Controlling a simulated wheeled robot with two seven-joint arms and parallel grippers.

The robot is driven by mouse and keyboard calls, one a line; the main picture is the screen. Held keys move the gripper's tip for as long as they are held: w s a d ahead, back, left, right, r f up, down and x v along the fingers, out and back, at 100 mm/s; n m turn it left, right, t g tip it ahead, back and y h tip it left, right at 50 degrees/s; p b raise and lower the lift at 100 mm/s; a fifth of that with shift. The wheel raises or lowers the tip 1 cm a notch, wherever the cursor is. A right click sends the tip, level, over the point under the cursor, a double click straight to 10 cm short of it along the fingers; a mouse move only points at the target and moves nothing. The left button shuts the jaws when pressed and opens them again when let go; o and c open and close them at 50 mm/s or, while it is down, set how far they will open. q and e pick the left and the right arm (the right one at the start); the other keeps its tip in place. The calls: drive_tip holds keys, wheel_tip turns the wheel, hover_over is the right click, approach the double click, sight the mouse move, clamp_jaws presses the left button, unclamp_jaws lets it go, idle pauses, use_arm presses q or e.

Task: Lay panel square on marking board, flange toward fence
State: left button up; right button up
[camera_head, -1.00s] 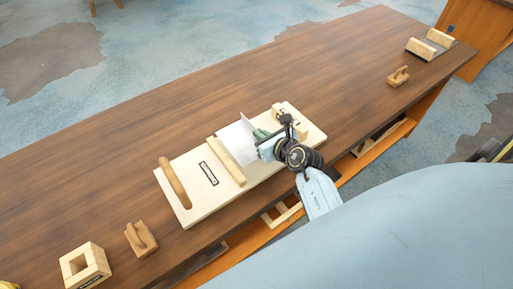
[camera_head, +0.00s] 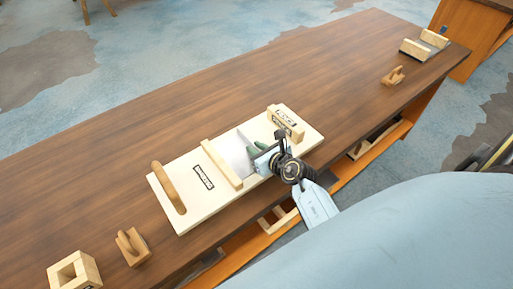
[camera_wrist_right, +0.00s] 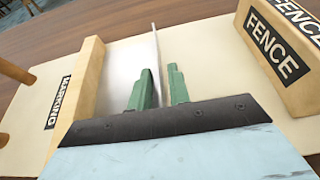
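The thin grey-white panel (camera_head: 233,149) lies on the pale marking board (camera_head: 186,160), beside a raised wooden bar. In the right wrist view the panel (camera_wrist_right: 122,66) looks flat, and its upright flange is on the side toward the fence (camera_wrist_right: 272,52). The fence block (camera_head: 286,122) stands at the board's right end, apart from the flange. My right gripper (camera_head: 257,150) has its two green fingers on either side of the flange. In the right wrist view the fingers (camera_wrist_right: 160,88) stand apart with a gap. My left gripper is out of view.
The wooden bar (camera_head: 222,164) and a rounded handle (camera_head: 168,188) stand on the board. A small wooden tool (camera_head: 132,246) and a hollow block (camera_head: 75,272) lie at lower left. Another tool (camera_head: 393,76) and a wooden fixture (camera_head: 424,46) are far right. The table behind is clear.

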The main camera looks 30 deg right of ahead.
drive_tip(key=shift+o, duration=0.2)
drive_tip(key=shift+r, duration=0.1)
drive_tip(key=shift+s+r, duration=0.15)
drive_tip(key=shift+s, duration=0.1)
drive_tip(key=p+v, duration=0.2)
drive_tip(key=v, duration=0.9)
drive_tip(key=shift+s+r, duration=0.1)
drive_tip(key=shift+s, duration=0.2)
